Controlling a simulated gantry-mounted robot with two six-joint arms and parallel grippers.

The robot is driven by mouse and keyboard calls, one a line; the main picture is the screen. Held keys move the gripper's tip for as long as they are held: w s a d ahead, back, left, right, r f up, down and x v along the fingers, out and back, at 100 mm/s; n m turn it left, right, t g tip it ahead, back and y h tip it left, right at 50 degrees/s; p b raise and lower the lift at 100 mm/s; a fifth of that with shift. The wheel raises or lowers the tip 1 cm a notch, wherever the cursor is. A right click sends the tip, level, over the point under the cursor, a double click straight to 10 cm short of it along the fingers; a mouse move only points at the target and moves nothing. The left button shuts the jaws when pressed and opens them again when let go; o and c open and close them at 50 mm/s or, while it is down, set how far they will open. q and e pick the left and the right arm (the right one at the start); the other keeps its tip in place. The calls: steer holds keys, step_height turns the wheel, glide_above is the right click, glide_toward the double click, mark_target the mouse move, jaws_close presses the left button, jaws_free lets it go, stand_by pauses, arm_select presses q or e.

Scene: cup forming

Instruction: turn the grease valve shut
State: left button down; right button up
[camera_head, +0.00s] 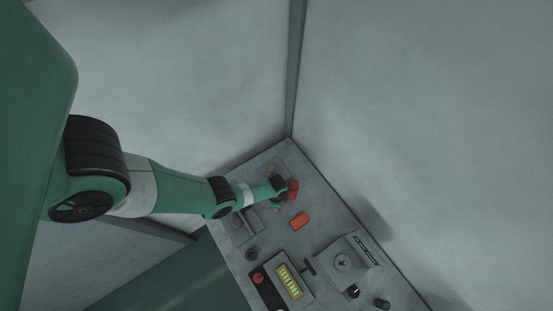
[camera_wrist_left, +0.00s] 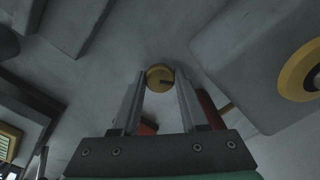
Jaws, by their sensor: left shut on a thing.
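A small round brass-yellow knob (camera_wrist_left: 160,75) with a dark slot sits on the grey panel in the left wrist view; I take it to be the grease valve. My left gripper (camera_wrist_left: 160,82) is shut on it, one finger on each side. In the head view my left gripper (camera_head: 279,184) is at the far end of the panel, and the arm largely hides the knob. A red part (camera_head: 293,189) shows right beside the gripper. My right gripper is not in view.
In the left wrist view a grey housing with a yellow ring (camera_wrist_left: 302,70) stands close at right. Walls rise behind.

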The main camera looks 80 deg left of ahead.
arm_select(q)
steer(key=m, duration=0.6)
steer(key=shift+f, duration=0.1)
steer(key=shift+m, duration=0.3)
stand_by(0.3)
steer(key=c, duration=0.7)
jaws_free()
step_height(320, 180, up, 12)
steer(key=p, duration=1.1)
steer(key=shift+f, duration=0.15)
